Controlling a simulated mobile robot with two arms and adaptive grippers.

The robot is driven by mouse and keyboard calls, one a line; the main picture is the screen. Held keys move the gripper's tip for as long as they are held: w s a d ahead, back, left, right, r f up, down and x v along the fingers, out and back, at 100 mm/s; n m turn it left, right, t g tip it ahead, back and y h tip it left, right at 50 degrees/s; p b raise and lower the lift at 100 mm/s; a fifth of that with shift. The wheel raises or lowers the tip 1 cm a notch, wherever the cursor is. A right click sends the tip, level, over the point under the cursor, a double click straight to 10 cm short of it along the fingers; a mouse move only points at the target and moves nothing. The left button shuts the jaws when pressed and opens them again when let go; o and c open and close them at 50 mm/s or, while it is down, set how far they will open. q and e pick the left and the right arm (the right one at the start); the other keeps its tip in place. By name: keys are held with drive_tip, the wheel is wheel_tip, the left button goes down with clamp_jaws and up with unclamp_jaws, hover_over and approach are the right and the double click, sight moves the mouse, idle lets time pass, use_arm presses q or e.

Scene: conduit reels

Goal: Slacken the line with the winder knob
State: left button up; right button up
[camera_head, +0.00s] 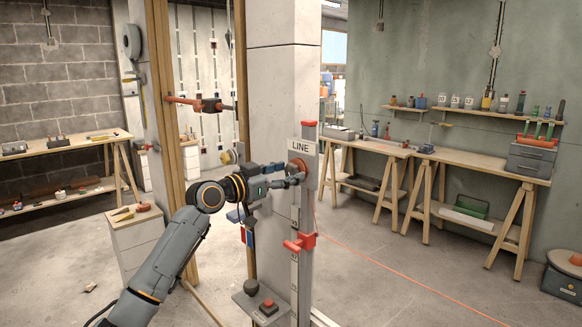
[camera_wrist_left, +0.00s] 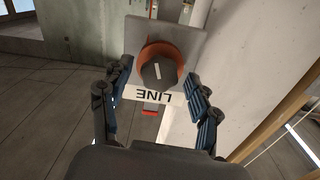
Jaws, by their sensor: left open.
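The winder knob (camera_head: 297,165) is an orange disc with a dark centre, on a grey post (camera_head: 307,210) under a white sign (camera_head: 303,146) reading LINE. In the left wrist view the knob (camera_wrist_left: 159,72) has a dark round grip with a pale mark, on a grey plate (camera_wrist_left: 185,38). My left gripper (camera_head: 291,179) is at the knob in the head view. In the wrist view its fingers (camera_wrist_left: 160,98) are spread to both sides of the knob, apart from it. A thin red line (camera_head: 395,284) runs from the post across the floor to the right. My right gripper is not in view.
A red clamp-like lever (camera_head: 300,242) sticks out lower on the post. A red button box (camera_head: 268,307) sits on a shelf at the post's foot. A concrete column (camera_head: 283,80) stands behind. Workbenches (camera_head: 480,165) line the right wall, with open floor before them.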

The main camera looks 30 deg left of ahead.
use_arm(q)
drive_tip(key=shift+x, duration=0.85)
drive_tip(key=shift+c, duration=0.5)
drive_tip(key=c, duration=1.1)
